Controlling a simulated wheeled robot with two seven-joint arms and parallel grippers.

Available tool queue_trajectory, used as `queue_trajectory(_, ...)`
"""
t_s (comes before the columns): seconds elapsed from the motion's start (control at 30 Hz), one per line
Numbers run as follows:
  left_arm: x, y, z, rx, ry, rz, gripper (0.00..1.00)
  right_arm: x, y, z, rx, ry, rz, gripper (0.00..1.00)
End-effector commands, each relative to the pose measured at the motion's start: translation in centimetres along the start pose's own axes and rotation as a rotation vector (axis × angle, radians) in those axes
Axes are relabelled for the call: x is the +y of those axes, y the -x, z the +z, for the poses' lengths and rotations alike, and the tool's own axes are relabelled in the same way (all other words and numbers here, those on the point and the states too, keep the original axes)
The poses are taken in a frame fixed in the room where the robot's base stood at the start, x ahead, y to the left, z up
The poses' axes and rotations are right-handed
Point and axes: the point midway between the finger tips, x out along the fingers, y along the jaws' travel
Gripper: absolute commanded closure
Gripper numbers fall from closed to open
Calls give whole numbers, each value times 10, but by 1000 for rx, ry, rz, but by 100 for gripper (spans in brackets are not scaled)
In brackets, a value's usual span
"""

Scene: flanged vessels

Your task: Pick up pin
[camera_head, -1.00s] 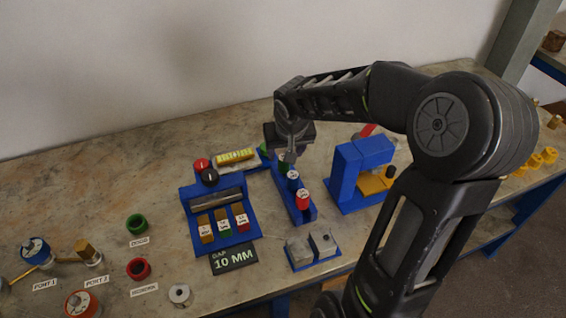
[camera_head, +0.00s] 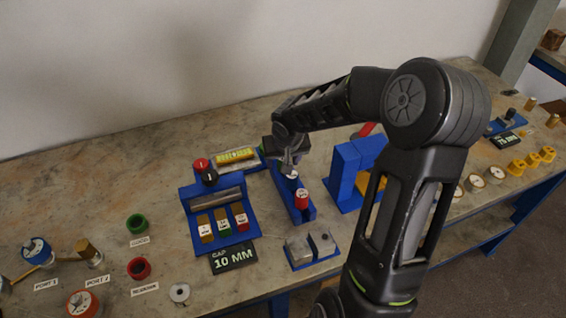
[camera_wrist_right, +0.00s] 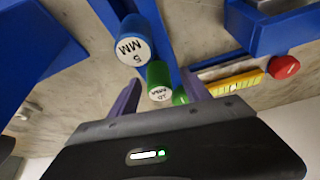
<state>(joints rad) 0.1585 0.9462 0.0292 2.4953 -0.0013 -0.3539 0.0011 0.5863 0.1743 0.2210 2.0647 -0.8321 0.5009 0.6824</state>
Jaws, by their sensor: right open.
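A rack (camera_head: 310,212) with upright pins stands mid-table. A red pin (camera_head: 302,198) is at its near end, with a blue pin (camera_head: 291,181) behind it. My right gripper (camera_head: 289,168) is over the rack's far part and hides what is there in the head view. In the right wrist view a green pin (camera_wrist_right: 158,78), its label apparently 10 MM, lies between the two open fingers of my right gripper (camera_wrist_right: 160,95). The blue pin (camera_wrist_right: 134,40), labelled 5 MM, is just outside them. Another green thing (camera_wrist_right: 180,97) shows partly beside the right finger. My left gripper is out of view.
A blue fixture (camera_head: 215,195) with three labelled blocks stands left of the rack, behind a "GAP 10 MM" sign (camera_head: 233,257). A blue frame (camera_head: 345,172) stands close on the right. Grey blocks (camera_head: 312,246) sit in front. The back left table is clear.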

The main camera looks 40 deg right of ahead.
Motion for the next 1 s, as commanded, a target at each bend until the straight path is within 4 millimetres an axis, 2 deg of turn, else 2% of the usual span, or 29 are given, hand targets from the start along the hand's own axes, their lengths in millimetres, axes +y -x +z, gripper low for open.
queue_trajectory(0.47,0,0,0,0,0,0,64,0,0,0,0,0,1,44)
queue_trajectory(1.0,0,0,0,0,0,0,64,0,0,0,0,0,1,87)
